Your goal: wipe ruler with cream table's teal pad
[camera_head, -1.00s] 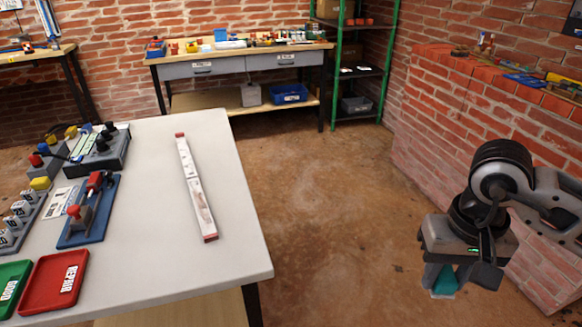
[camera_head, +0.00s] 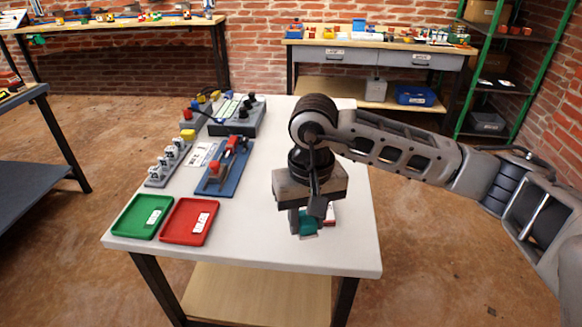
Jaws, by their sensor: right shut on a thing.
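My right gripper (camera_head: 306,216) is shut on a teal pad (camera_head: 309,226), low over the front right part of the cream-topped table (camera_head: 250,243). The ruler, a long white bar with red ends, lies on this table. It is mostly hidden behind my gripper, and a small white and red piece of the ruler (camera_head: 330,212) shows just right of the fingers. I cannot tell whether the pad touches the ruler or the tabletop. My left gripper is not in view.
A green tray (camera_head: 119,228) and a red tray (camera_head: 170,236) lie at the table's front left. Behind them are a blue board with a red-handled clamp (camera_head: 236,181) and a dark box with knobs (camera_head: 246,119). A drawer bench (camera_head: 378,57) stands at the back.

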